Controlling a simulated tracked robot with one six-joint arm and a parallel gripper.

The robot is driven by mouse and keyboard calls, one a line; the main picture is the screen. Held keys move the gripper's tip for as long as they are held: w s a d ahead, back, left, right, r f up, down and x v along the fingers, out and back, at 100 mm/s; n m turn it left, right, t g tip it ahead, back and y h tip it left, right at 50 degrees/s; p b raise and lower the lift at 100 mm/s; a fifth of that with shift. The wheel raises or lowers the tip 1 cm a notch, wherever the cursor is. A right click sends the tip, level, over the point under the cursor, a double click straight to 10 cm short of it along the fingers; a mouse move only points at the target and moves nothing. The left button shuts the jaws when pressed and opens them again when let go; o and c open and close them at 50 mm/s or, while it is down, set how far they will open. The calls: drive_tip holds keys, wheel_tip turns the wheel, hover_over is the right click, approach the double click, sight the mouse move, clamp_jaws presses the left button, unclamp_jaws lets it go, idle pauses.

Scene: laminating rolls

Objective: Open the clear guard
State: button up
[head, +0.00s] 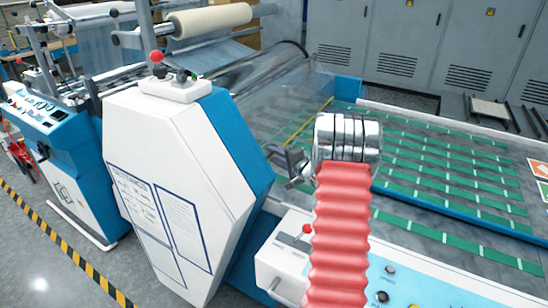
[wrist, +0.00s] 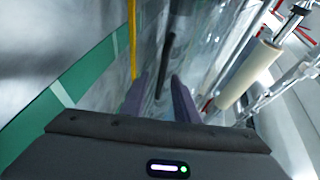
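The clear guard (head: 283,98) is a see-through sheet sloping over the bed of the laminating machine, below the rollers. It looks lowered. In the wrist view, the clear guard (wrist: 205,50) fills the upper middle, with a dark bar (wrist: 166,58) that looks like its handle. My gripper (head: 278,160) is beside the guard's lower part in the head view, partly hidden by my chrome wrist. In the wrist view, the two fingers of my gripper (wrist: 160,82) are apart, with the dark bar between and ahead of their tips. I cannot tell whether they touch it.
A white and blue machine housing (head: 180,180) stands left of my arm. A control panel (head: 400,285) with knobs lies below my arm. A cream roll (head: 210,20) is mounted above the guard. Green strips cross the flat bed (head: 440,165) at right. Grey cabinets (head: 460,50) stand behind.

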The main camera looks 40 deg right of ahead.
drive_tip(key=shift+c, duration=0.3)
clamp_jaws()
drive_tip(key=shift+f, duration=0.1)
